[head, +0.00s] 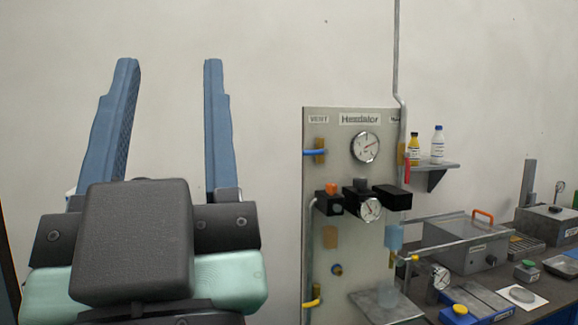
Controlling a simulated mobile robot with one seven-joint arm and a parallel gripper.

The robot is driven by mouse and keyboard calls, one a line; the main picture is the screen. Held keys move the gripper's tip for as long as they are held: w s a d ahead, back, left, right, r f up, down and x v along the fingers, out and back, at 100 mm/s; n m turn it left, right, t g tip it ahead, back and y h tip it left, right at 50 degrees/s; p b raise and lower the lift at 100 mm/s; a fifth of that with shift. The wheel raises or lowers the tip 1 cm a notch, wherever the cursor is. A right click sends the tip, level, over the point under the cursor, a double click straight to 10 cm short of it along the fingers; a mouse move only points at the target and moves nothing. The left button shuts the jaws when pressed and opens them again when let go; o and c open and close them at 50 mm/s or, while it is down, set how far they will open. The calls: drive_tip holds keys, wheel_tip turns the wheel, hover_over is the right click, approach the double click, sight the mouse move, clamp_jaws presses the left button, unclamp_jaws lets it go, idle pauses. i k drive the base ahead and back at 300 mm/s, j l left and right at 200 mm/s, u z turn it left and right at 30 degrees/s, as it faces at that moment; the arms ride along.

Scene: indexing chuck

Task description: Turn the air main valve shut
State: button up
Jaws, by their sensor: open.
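A grey panel (350,258) on the wall carries the valves and gauges. At its top right, a partly cut label starting with "M" sits above a red part (407,168), which may be the main valve's handle; I cannot tell its exact position. A blue lever (314,152) on a brass valve sticks out left under the "VENT" label. A yellow lever (311,303) is at the lower left. My gripper (170,67) is open and empty, its two blue fingers pointing up at the left, apart from the panel.
A round gauge (365,146) and black blocks sit on the panel. A small shelf (433,167) with two bottles is right of it. A dark bench (545,283) with grey boxes and tools fills the lower right. Bare wall lies between gripper and panel.

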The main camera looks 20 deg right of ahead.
sight(406, 154)
drive_tip(key=z, duration=1.05)
drive_tip(key=i+l, duration=0.2)
drive_tip(key=i, duration=0.25)
drive_tip(key=i+l, duration=0.15)
drive_tip(key=i, duration=0.3)
drive_tip(key=i+l, duration=0.2)
drive_tip(key=i, duration=0.3)
drive_tip(key=i+l, duration=0.15)
drive_tip(key=i, duration=0.3)
